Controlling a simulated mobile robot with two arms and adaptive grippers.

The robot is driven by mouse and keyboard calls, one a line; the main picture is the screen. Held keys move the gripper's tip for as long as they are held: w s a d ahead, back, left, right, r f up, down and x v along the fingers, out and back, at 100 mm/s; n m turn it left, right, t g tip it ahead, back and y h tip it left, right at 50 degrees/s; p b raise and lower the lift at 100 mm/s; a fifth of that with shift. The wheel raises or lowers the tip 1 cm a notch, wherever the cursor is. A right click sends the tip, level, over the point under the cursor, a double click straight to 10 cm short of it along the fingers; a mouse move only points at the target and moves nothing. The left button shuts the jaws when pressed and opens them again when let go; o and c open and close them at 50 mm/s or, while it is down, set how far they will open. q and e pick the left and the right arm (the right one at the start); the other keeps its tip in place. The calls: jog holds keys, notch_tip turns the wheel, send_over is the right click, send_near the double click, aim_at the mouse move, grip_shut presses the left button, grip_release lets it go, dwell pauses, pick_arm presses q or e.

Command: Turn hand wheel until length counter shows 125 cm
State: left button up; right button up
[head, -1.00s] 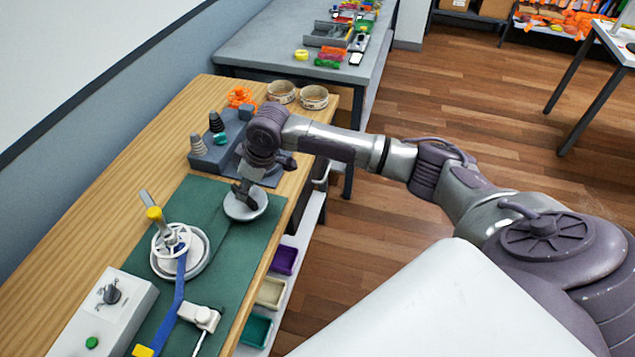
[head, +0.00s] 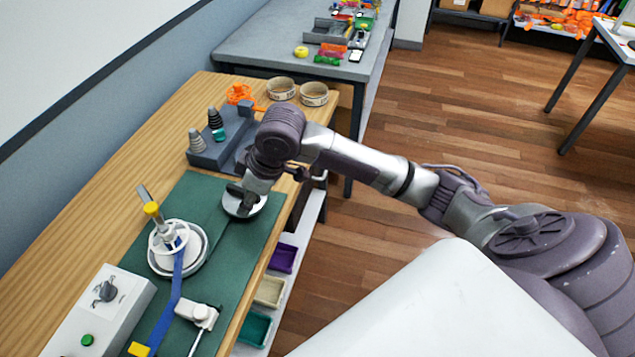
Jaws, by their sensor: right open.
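The hand wheel (head: 168,238) is a white ring on a round white base, with a yellow-tipped handle (head: 151,208) standing up from it. A blue strap (head: 172,302) runs from it toward the front of the green mat (head: 238,250). A white device (head: 197,315) with a thin rod sits beside the strap; I cannot read any length counter. My right gripper (head: 240,200) is low over a small white bowl (head: 244,204) and partly covers it. It is open; whether it touches the bowl is unclear. My left gripper is not in view.
A grey control box (head: 100,310) with a black knob and green button stands at the front left. A grey stand with cones (head: 213,150) and two tape rolls (head: 314,94) lie behind. Colored bins (head: 270,290) hang below the right edge.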

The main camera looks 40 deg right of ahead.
jog(key=s+d+f+m+h, duration=0.2)
jog(key=s+f+m, duration=0.4)
jog(key=s+f, duration=1.3)
jog(key=shift+s+d+f+h, duration=0.3)
jog(key=shift+d+f, duration=0.3)
jog(key=shift+f, duration=1.05)
